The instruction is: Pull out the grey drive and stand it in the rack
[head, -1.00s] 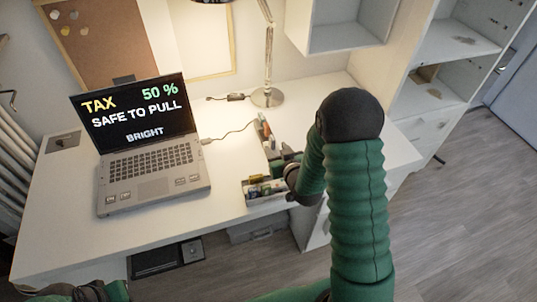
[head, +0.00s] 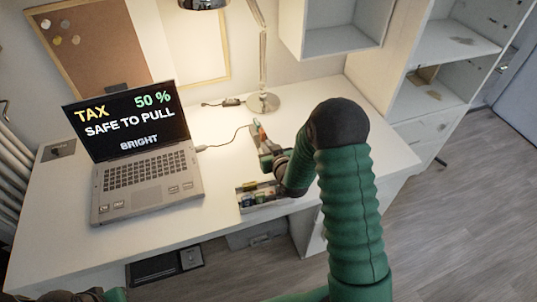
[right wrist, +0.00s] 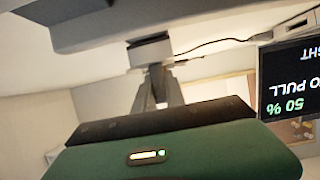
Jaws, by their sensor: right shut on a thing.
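My right gripper (head: 268,161) is over the desk, right of the laptop. In the right wrist view its fingers (right wrist: 155,85) are shut on a small grey block (right wrist: 150,51), which looks like the grey drive. A low tray (head: 242,207) with several small coloured items, possibly the rack, sits at the desk's front edge, just below the gripper in the picture. Part of my left arm's dark end (head: 85,296) shows at the bottom left; its fingers are not clear.
The open laptop (head: 146,185) reads "TAX 50% SAFE TO PULL BRIGHT". The lamp base (head: 263,103) stands behind. The desk between laptop and tray is clear.

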